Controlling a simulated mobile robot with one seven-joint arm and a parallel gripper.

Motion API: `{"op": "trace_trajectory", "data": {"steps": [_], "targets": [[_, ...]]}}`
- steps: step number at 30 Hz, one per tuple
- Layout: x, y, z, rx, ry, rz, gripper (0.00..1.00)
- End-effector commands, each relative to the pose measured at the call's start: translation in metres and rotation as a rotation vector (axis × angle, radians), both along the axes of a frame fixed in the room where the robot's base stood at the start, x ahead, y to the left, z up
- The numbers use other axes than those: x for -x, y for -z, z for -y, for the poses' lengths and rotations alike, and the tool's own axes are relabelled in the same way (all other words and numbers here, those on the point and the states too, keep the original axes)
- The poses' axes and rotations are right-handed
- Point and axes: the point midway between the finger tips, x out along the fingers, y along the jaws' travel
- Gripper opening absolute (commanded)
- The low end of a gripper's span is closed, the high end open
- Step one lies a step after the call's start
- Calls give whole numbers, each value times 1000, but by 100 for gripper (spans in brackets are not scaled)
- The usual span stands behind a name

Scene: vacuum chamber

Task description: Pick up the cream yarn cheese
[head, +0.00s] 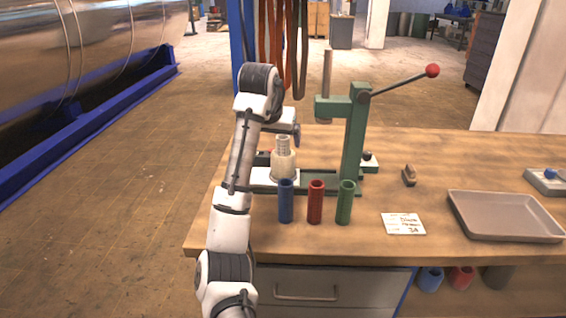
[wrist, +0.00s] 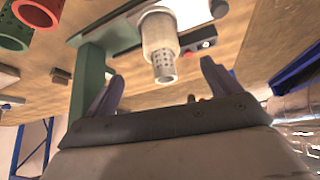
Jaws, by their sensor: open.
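The cream yarn cheese (head: 284,166) stands upright on a white plate on the green press base, with a pale perforated tube rising from its top. In the wrist view the cheese (wrist: 158,32) is beyond the fingers, and its tube end points towards my gripper and lies between the fingertips in the picture. My gripper (wrist: 161,74) is open and empty. In the head view my gripper (head: 296,132) is above and just behind the tube, partly hidden by my own arm. I see no contact with the cheese.
The green press (head: 353,140) with its red-knobbed lever stands right of the cheese. Blue (head: 286,202), red (head: 315,203) and green (head: 345,203) tubes stand in front. A card (head: 403,224), a wooden-handled tool (head: 409,175) and a tray (head: 505,232) lie further right.

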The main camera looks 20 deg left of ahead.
Motion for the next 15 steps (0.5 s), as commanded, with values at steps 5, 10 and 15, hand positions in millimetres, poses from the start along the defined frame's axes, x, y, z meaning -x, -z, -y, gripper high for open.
{"op": "trace_trajectory", "data": {"steps": [5,10,15], "targets": [[-19,32,-2,2,-1,-3,90],[-33,51,-3,0,-1,1,90],[-38,59,-4,0,-1,3,90]]}}
